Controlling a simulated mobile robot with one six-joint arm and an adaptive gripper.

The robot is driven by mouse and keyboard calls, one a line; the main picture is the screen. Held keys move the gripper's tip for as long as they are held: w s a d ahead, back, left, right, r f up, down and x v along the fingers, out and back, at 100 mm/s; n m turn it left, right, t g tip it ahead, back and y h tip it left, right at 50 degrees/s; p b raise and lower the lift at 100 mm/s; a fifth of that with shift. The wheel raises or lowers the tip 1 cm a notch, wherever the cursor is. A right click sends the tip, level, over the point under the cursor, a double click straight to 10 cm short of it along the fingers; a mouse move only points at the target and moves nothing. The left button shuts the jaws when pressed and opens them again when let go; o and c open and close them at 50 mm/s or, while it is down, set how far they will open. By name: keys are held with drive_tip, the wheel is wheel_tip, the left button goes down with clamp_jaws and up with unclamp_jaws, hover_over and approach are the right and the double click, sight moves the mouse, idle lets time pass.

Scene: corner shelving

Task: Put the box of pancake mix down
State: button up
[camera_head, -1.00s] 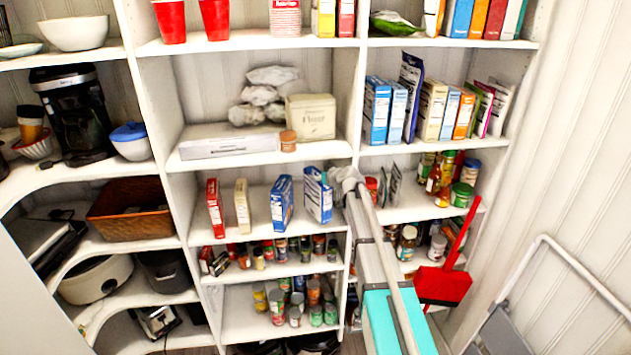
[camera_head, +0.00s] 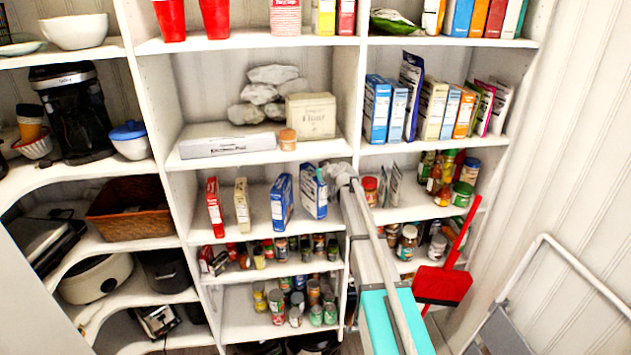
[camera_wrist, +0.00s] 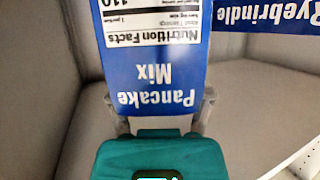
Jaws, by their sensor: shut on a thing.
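The box of pancake mix (camera_head: 313,194) is blue and white and stands roughly upright at the right end of the middle bay's third shelf. In the wrist view the same box (camera_wrist: 152,50) shows its label upside down. My gripper (camera_head: 333,176) reaches in from the right and is shut on the box. In the wrist view my fingers (camera_wrist: 158,104) lie along both sides of it. I cannot tell whether its base touches the shelf.
A blue box (camera_head: 282,203) stands just left on that shelf (camera_head: 262,227), with a cream box (camera_head: 242,205) and a red box (camera_head: 215,207) farther left. A blue Ryebrindle box (camera_wrist: 262,16) shows in the wrist view. An upright divider separates the right bay.

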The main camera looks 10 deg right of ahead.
drive_tip(key=shift+f+b, duration=1.4)
drive_tip(key=shift+f, duration=0.1)
drive_tip(key=o, duration=1.3)
drive_tip(key=shift+s+f, duration=0.1)
drive_tip(key=shift+o, duration=0.2)
drive_tip(key=p+v, duration=0.4)
drive_tip(key=v, duration=0.8)
drive_tip(key=shift+p, duration=0.35)
drive_tip(key=shift+d, duration=0.1)
